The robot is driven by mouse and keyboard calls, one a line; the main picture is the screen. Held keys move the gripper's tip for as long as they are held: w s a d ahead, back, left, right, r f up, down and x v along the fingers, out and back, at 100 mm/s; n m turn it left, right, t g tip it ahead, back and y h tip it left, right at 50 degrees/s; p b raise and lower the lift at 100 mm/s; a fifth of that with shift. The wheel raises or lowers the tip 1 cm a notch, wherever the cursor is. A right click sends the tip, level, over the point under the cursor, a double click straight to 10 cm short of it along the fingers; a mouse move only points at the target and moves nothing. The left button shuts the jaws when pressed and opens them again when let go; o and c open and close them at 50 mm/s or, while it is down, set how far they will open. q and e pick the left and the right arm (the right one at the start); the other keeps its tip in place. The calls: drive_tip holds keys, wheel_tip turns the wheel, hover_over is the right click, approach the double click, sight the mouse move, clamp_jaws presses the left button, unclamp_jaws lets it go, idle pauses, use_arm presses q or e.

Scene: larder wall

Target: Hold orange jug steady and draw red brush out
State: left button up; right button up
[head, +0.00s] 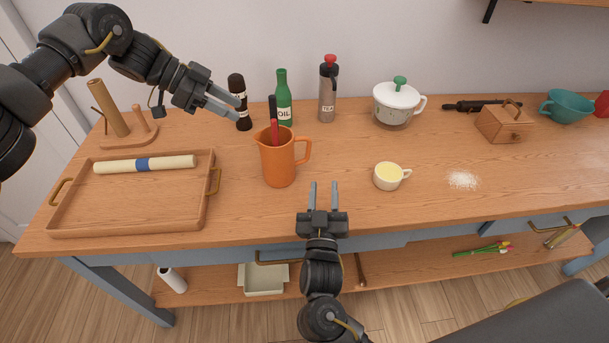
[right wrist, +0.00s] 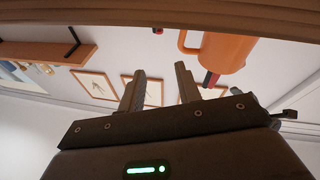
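The orange jug (head: 279,165) stands upright on the wooden worktop, its handle to the right; it also shows upside down in the right wrist view (right wrist: 226,50). The red brush (head: 274,131) stands in the jug, with its lower part hidden inside. A dark upright piece shows above the red, and I cannot tell whether it belongs to the brush. My left gripper (head: 236,110) is open and empty, up and left of the jug's mouth. My right gripper (head: 322,185) is open and empty at the worktop's front edge, in front and right of the jug.
A dark shaker (head: 239,104), green oil bottle (head: 284,98) and grey bottle (head: 328,95) stand behind the jug. A wooden tray (head: 135,228) with a roll lies left. A cup (head: 388,177) of yellow stuff stands right. Bare worktop lies between jug and cup.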

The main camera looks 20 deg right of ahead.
sight(309, 147)
drive_tip(key=w+a+r+m+g, duration=0.3)
drive_tip(key=w+a+m, duration=0.1)
drive_tip(key=shift+y, duration=0.4)
drive_tip(key=x, duration=1.1)
drive_tip(key=shift+s+d+f, duration=0.15)
drive_tip(key=shift+d+f, duration=0.1)
use_arm(q)
drive_tip(key=shift+s, duration=0.1)
use_arm(e)
clamp_jaws()
use_arm(q)
drive_tip(key=shift+o, duration=0.2)
drive_tip(key=shift+o, duration=0.2)
drive_tip(key=shift+d, duration=0.1)
